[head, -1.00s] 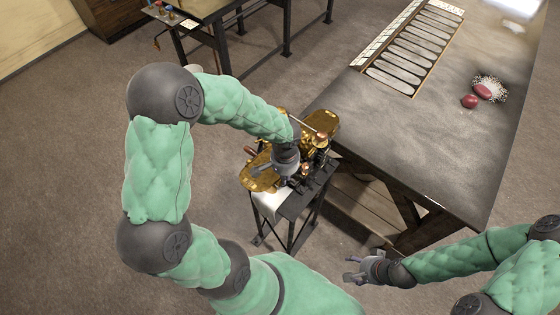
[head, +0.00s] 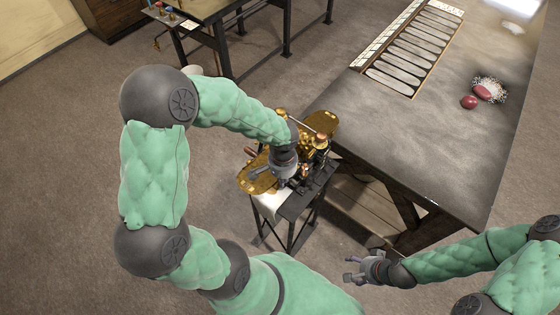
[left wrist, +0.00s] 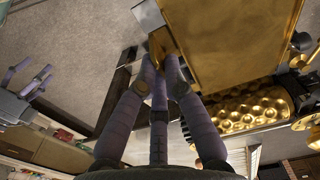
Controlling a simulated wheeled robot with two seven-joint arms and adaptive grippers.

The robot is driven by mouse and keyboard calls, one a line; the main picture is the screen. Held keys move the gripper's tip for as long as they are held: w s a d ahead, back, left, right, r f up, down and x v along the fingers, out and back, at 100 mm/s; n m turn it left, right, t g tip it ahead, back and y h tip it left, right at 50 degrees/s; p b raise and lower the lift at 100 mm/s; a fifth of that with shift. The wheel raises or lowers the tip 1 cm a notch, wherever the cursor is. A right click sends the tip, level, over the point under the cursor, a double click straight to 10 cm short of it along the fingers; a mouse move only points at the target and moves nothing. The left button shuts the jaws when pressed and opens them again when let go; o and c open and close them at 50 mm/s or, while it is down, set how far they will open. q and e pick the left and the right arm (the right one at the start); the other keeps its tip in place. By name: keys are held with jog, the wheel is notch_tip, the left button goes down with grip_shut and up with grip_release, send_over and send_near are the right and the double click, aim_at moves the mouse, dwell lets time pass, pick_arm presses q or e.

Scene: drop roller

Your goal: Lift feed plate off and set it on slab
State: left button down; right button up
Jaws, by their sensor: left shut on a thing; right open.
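The drop roller, a brass-and-black machine (head: 322,143), stands on a small dark stand. A flat gold feed plate (head: 252,180) is at its near left side, under my left gripper (head: 272,172). In the left wrist view, the fingers of my left gripper (left wrist: 164,62) are shut on a gold tab at the edge of the plate (left wrist: 232,42). Dimpled gold rollers (left wrist: 245,110) lie close beside the plate; I cannot tell whether they touch. The slab is the wide grey stone tabletop (head: 400,130) to the right. My right gripper (head: 350,276) is open and empty, low in front of the slab.
A framed row of oval moulds (head: 408,50) lies at the slab's far left. Red lumps (head: 469,102) and a white speckled patch (head: 490,84) are at its right. The slab's near middle is clear. Another dark table (head: 215,12) stands behind.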

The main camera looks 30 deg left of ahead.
pick_arm(q)
jog(key=shift+w+r+p, duration=0.2)
jog(key=shift+r+p, duration=2.2)
jog(key=shift+r, duration=1.3)
